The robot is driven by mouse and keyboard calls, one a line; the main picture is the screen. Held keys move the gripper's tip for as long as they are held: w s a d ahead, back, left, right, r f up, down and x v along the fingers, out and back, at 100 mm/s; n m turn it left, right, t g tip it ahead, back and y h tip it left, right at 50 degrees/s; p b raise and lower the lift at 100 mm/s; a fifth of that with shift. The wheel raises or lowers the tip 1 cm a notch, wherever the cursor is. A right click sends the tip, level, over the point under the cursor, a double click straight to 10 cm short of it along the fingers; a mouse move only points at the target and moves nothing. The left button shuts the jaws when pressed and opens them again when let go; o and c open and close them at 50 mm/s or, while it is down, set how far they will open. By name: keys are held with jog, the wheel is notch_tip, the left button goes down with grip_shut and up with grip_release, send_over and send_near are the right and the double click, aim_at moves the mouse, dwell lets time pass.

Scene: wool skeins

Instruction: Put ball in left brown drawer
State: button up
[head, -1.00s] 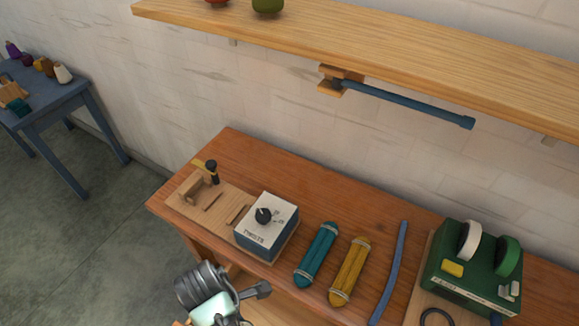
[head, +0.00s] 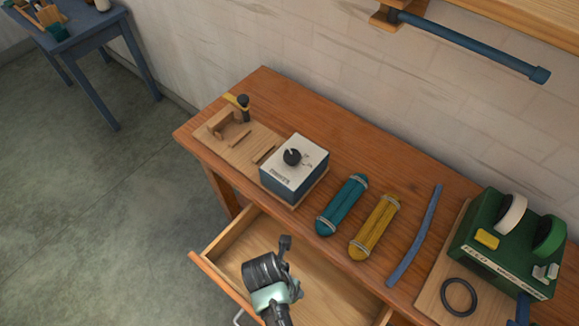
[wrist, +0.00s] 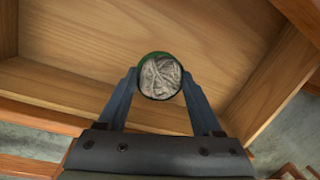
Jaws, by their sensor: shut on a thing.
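The ball (wrist: 160,76) is round, with a crinkled grey-beige face and a dark green edge. My gripper (wrist: 160,85) is shut on it, with one blue finger on each side. In the head view my arm hides the ball and the fingertips. The left brown drawer (head: 218,284) is pulled open under the left part of the bench, and my arm's end is over it. In the wrist view the drawer's pale wooden inside (wrist: 75,45) lies behind the ball. The part of the drawer floor that shows is bare.
The bench top (head: 320,150) holds a white-and-blue box with a knob (head: 295,165), a teal skein (head: 342,205), a yellow skein (head: 375,227), a blue strip (head: 415,235) and a green machine (head: 505,240). A blue table (head: 85,35) stands far left. The floor at left is clear.

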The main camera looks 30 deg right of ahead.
jog(key=shift+f+b, duration=0.4)
jog(key=shift+f, duration=2.05)
jog(key=shift+f, duration=0.15)
jog(key=o, duration=1.4)
jog(key=shift+c, duration=0.2)
